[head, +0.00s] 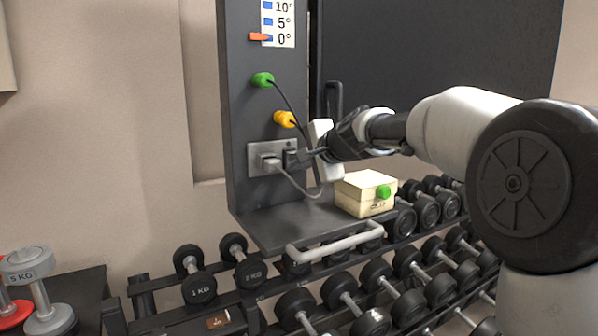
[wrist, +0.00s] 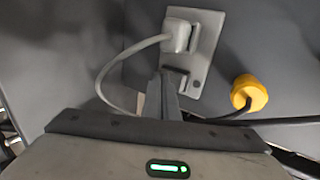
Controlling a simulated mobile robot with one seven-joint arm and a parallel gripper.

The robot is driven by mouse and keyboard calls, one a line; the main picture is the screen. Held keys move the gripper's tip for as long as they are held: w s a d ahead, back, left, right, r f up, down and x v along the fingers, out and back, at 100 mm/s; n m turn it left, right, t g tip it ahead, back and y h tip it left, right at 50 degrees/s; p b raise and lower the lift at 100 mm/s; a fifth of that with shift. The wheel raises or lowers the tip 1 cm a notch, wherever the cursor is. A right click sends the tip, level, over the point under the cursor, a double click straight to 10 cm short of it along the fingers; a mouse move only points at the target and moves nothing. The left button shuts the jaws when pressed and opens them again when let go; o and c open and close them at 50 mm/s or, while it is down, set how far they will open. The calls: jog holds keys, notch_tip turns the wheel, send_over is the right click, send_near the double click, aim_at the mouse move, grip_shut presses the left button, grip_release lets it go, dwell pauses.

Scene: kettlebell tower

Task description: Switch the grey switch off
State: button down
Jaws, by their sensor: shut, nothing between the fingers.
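A light grey plate (head: 256,150) is fixed to the dark upright panel. A pale plug (head: 268,163) with a grey cable sits on its left part. In the wrist view the plate (wrist: 209,38) and plug (wrist: 177,37) are at top centre. My gripper (head: 294,158) is shut and empty, its fingertips at the plate's right part. In the wrist view the shut fingers (wrist: 172,80) point at the plate's lower edge, below the plug. Whether they touch it, I cannot tell. I cannot make out the grey switch clearly; the fingers cover part of the plate.
Yellow (head: 285,118) and green (head: 262,79) knobs with dark cables are on the panel above. A cream box (head: 360,200) with a green knob stands on the shelf (head: 290,228), right. A light bar handle (head: 335,243) fronts the shelf; dumbbell racks are below.

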jog(key=shift+r, duration=0.2)
jog(key=shift+r+p, duration=0.6)
jog(key=shift+p, duration=0.1)
